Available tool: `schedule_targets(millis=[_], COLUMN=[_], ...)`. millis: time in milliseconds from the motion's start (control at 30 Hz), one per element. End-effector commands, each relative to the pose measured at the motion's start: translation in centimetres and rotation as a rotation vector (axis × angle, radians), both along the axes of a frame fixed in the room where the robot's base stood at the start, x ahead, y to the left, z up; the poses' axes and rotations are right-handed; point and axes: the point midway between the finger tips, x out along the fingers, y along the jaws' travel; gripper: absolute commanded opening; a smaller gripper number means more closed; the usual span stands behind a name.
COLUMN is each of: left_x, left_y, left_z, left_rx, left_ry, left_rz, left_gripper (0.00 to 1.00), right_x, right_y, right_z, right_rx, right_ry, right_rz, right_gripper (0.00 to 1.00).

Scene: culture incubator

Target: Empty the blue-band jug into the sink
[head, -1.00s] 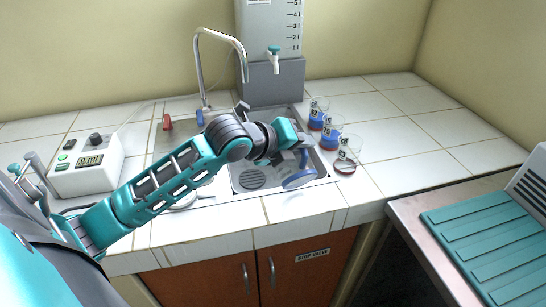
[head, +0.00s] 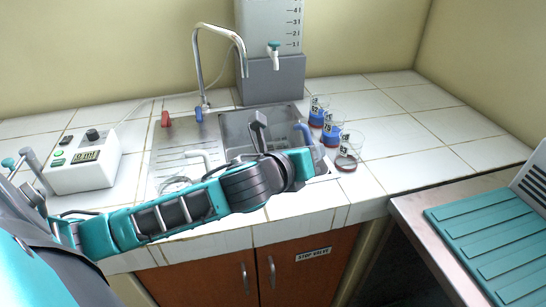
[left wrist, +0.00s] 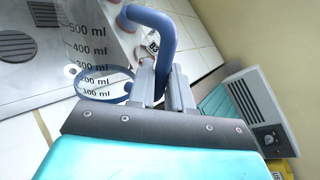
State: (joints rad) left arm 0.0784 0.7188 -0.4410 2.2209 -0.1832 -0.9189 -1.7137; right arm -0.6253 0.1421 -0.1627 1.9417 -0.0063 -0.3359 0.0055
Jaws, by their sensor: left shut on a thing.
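My left gripper (left wrist: 163,85) is shut on the blue handle (left wrist: 165,40) of a clear jug with millilitre marks. The jug (left wrist: 92,55) shows a blue ring near its low marks in the left wrist view. In the head view, part of the blue handle (head: 305,134) shows over the right side of the sink (head: 235,125); my arm hides most of the jug. I cannot tell its tilt or how much liquid it holds. The sink's drain (left wrist: 15,45) shows at the left of the wrist view. My right gripper is not in view.
Three small beakers (head: 330,133) stand right of the sink. A tap (head: 200,70) and a graduated tank (head: 270,75) stand behind it. A white device with a display (head: 85,165) is at left. A teal ribbed surface (head: 490,245) is at right.

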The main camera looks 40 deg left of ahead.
Motion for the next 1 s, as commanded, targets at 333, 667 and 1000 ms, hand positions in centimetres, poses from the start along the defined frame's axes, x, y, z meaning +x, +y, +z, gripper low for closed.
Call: schedule_targets(millis=[333,667,1000], left_x=[-1.3,-2.1,-2.5], left_y=[-2.0,-3.4,-4.0], left_z=[-2.9,-6.1,-6.7], left_rx=[0.177,0.363,0.506], left_ry=[-0.108,-0.221,-0.309], left_rz=[-0.002,-0.002,-0.003], left_gripper=[0.00,0.00,0.00], right_x=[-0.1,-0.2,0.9], right_y=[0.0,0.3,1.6], right_z=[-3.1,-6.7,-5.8], right_rx=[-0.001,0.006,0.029], right_ry=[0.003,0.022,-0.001], right_rz=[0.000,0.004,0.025], right_gripper=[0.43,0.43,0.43])
